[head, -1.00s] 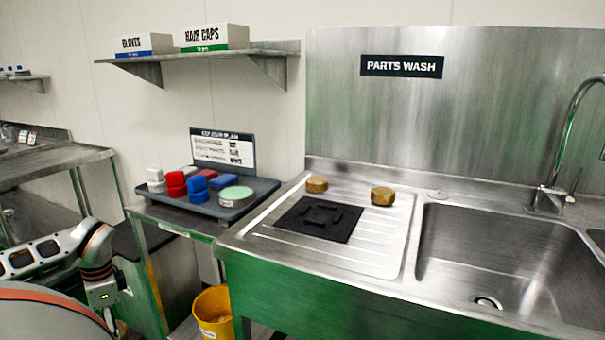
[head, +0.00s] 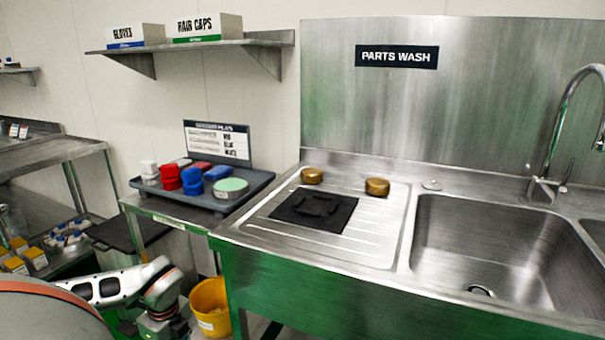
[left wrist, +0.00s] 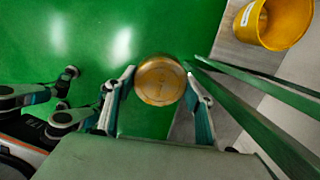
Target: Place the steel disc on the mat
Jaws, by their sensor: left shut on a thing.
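My left gripper (left wrist: 158,92) is shut on a round, flat-faced, brass-coloured disc (left wrist: 160,80), seen between its two fingers in the left wrist view. In the head view my left arm is at the lower left, below the counter, and its fingers are hidden. The black square mat (head: 340,222) with raised ribs lies on the ribbed drainboard left of the sink, with nothing resting on it. A small flat grey round piece (head: 432,185) is on the ledge behind the sink; I cannot tell whether it is a loose disc or a fitting. My right gripper is out of view.
Two brass-coloured round pieces (head: 377,187) (head: 312,175) stand behind the mat. A grey tray (head: 250,200) with coloured pieces is left of the drainboard. The sink basin (head: 465,250) and tap (head: 560,130) are at right. A yellow bucket (head: 210,305) stands below.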

